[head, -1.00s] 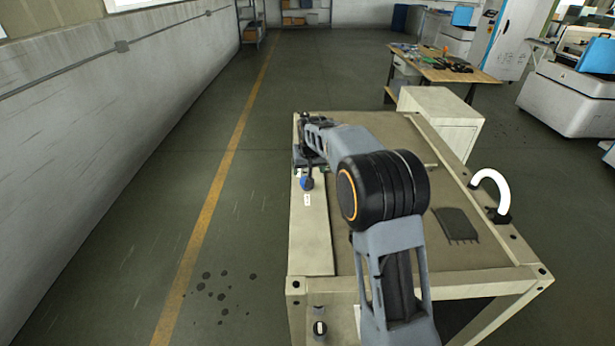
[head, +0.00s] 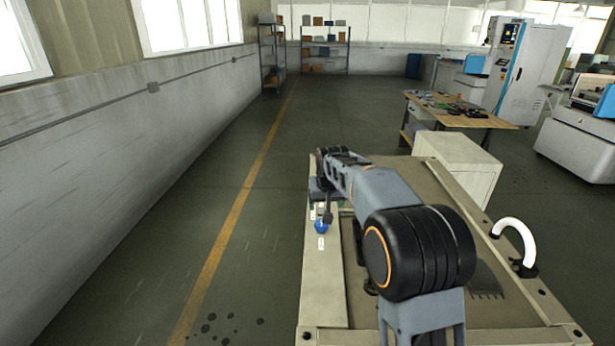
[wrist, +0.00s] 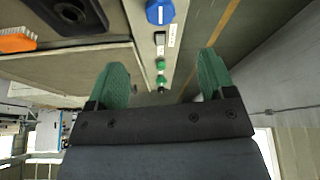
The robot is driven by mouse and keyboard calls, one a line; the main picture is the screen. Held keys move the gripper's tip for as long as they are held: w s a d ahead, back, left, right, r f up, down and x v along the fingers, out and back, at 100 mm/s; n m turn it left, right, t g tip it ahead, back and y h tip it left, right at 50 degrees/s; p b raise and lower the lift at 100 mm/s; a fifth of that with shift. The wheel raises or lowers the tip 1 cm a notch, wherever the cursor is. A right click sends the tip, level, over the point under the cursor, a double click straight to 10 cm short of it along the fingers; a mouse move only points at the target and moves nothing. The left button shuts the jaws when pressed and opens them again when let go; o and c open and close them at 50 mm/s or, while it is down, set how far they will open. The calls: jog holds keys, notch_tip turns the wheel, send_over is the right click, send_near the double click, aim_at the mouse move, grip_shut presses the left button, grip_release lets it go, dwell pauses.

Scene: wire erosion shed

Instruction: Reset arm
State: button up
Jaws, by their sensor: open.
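My gripper (wrist: 163,78) is open, with two green fingers wide apart and nothing between them. In the head view my arm reaches forward over the bench's left side, and its far end largely hides the gripper. In the wrist view a pale control strip (wrist: 146,35) lies beyond the fingers. The blue knob (head: 321,227) also shows in the head view, below the arm's end.
The bench (head: 318,285) bears a white curved handle-like piece (head: 515,230) at right. An orange-edged item (wrist: 16,40) and a dark block (wrist: 70,14) lie left of the fingers in the wrist view. A white cabinet (head: 470,165) and wooden table (head: 465,115) stand beyond. Left floor is clear.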

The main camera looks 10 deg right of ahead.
jog(key=s+d+f, duration=0.1)
jog(key=s+f, duration=0.1)
jog(key=s, duration=2.8)
jog(key=shift+s+f+n+g+p, duration=0.2)
jog(key=shift+s+n+g+p, duration=0.1)
jog(key=shift+s+g+p, duration=0.1)
